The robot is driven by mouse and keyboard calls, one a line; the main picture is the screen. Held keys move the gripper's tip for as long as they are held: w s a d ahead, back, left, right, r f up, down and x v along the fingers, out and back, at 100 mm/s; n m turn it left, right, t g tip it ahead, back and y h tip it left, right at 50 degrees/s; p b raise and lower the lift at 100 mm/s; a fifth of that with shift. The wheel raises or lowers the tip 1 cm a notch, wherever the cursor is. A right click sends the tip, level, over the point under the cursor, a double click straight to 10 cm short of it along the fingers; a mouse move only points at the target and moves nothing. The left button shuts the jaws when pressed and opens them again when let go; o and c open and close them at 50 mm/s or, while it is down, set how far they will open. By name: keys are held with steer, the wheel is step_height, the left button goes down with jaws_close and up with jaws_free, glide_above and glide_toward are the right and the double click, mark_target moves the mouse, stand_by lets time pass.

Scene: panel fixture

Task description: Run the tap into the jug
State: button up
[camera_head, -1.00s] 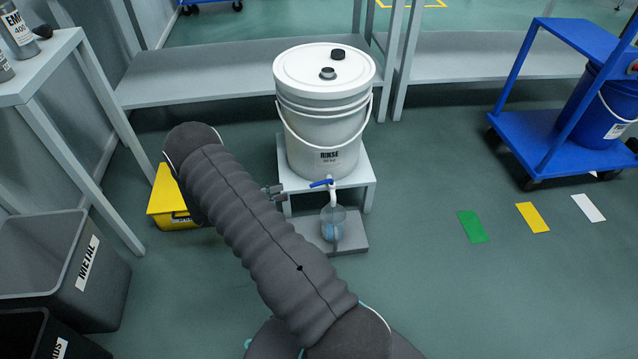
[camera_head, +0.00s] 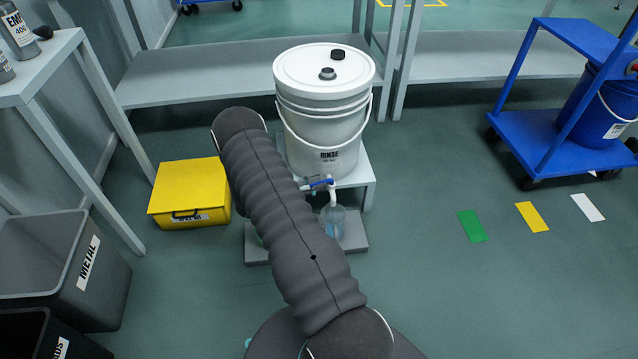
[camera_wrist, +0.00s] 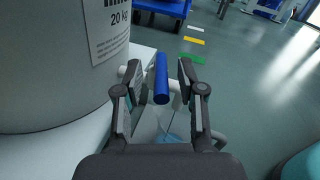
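The white RINSE bucket (camera_head: 322,120) stands on a small stand, with a white tap spout (camera_head: 333,198) low on its front. The tap's blue lever (camera_head: 319,183) also shows in the wrist view (camera_wrist: 161,80). A clear jug (camera_head: 336,224) with pale blue in its lower part stands under the spout, partly behind my arm. In the wrist view, my gripper (camera_wrist: 159,72) is open, with one finger on each side of the lever and gaps showing. In the head view my arm hides most of the gripper. I cannot tell whether water flows.
The jug rests on a low grey slab (camera_head: 355,240) in front of the white stand (camera_head: 357,182). A yellow box (camera_head: 190,190) is left of my arm. Grey bins (camera_head: 60,265) stand at the left.

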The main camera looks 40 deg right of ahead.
steer(key=shift+s+d, duration=0.15)
steer(key=shift+d, duration=0.4)
jaws_close()
steer(key=shift+a, duration=0.2)
steer(key=shift+d, duration=0.15)
